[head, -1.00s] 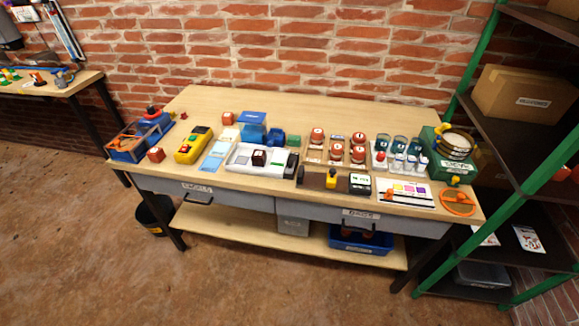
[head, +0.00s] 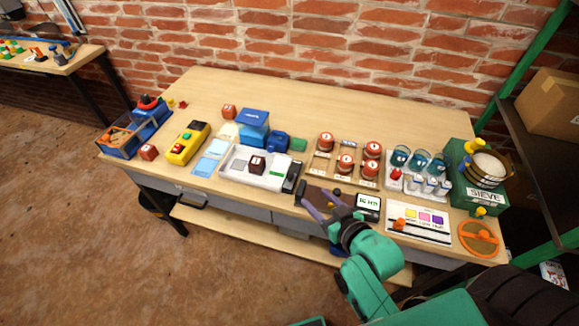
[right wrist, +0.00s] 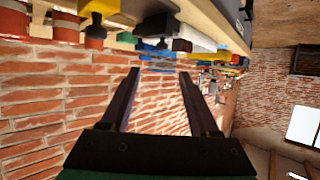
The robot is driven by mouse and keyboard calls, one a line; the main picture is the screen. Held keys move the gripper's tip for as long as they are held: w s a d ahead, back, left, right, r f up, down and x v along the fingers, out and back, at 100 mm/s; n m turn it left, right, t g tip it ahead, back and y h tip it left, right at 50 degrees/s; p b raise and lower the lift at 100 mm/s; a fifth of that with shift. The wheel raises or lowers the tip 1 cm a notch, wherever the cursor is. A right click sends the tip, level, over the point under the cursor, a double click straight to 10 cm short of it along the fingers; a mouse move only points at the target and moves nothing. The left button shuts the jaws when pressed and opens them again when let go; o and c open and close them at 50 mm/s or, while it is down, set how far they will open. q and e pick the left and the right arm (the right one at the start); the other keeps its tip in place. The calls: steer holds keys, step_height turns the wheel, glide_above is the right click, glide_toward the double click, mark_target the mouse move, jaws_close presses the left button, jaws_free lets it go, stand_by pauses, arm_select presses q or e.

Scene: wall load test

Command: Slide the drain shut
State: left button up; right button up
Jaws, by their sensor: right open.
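No part reads clearly as a drain. A dark brown board (head: 312,192) with a yellow knob lies at the table's front edge, left of a small display (head: 368,203); the knob is now mostly hidden by my gripper. A white tray (head: 232,172) with a dark grate and a dark red cube (head: 257,165) lies to its left. My right gripper (head: 322,194) is open, its fingers apart over the board; whether they touch it I cannot tell. In the right wrist view the open fingers (right wrist: 160,73) have nothing between them. My left gripper is not in view.
Red-topped jars (head: 326,142), blue-lidded cups (head: 400,156), a green sieve machine (head: 487,197) and a colour card (head: 418,219) crowd the right side. A yellow box (head: 189,143) stands left. The table's back (head: 300,100) is clear.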

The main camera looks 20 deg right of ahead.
mark_target(291, 176)
steer(key=x, duration=1.3)
steer(key=shift+w+a+p, duration=0.3)
steer(key=shift+w+p, duration=0.05)
steer(key=shift+f, duration=0.1)
jaws_close()
stand_by(0.4)
